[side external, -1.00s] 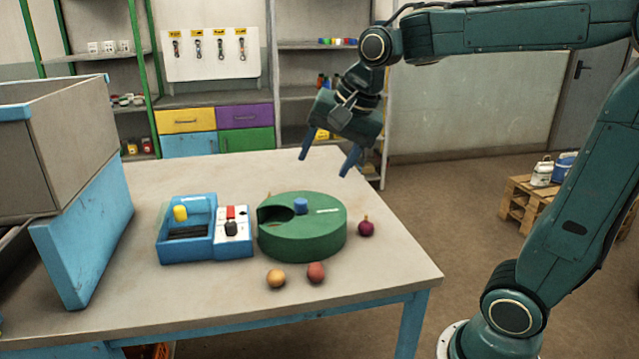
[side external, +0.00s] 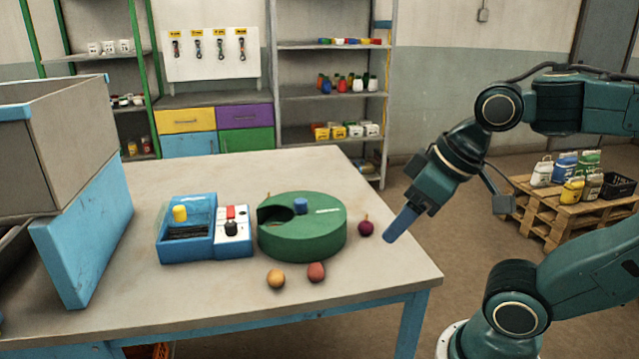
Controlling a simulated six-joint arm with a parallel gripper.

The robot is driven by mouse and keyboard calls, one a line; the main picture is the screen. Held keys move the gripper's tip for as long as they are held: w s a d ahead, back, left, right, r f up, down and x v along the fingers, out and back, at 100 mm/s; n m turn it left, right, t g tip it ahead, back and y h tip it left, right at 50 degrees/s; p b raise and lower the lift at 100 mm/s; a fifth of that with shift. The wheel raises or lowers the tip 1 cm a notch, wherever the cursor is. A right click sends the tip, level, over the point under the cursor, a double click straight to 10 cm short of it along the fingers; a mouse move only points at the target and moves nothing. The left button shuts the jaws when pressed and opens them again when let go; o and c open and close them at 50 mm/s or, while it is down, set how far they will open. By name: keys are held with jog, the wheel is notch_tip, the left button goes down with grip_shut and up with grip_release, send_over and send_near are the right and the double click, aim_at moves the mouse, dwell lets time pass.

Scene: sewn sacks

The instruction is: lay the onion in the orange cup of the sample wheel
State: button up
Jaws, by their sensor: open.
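The purple-red onion (side external: 366,228), round with a small pointed tip, lies on the table just right of the sample wheel. The sample wheel (side external: 303,240) is a round green drum with a blue knob (side external: 300,205) on top and a dark opening at its upper left. No orange cup can be made out; the inside of the opening is dark. My gripper (side external: 402,226) is open and tilted down to the left, close to the right of the onion and apart from it. Its blue fingers overlap in this view, and nothing shows between them.
A yellow-orange round item (side external: 276,279) and a reddish one (side external: 316,272) lie in front of the wheel. A blue box with a switch panel (side external: 205,235) stands left of it. A large grey bin (side external: 60,150) stands at the far left. The table's right edge is near my gripper.

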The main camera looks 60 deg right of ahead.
dwell(0.3)
jog(key=w+d+r, duration=0.2)
jog(key=w+d, duration=0.1)
jog(key=w, duration=0.8)
jog(key=w+d+r, duration=0.2)
jog(key=w+d, duration=0.2)
jog(key=w, duration=0.8)
jog(key=shift+g, duration=0.6)
jog(key=w+d+f, duration=0.4)
jog(key=w, duration=0.1)
jog(key=w+d+f, duration=0.4)
jog(key=w+d, duration=0.1)
jog(key=w, duration=0.1)
jog(key=w+d+f, duration=0.3)
jog(key=w+d, duration=0.2)
jog(key=w, duration=0.1)
jog(key=shift+d+f, duration=0.15)
jog(key=shift+f, duration=0.25)
jog(key=shift+w+d+f, duration=0.1)
jog(key=shift+d+f, duration=0.15)
jog(key=x, duration=0.7)
jog(key=shift+w+f, duration=0.2)
jog(key=shift+f, duration=0.15)
jog(key=shift+w+f, duration=0.2)
jog(key=shift+f, duration=0.15)
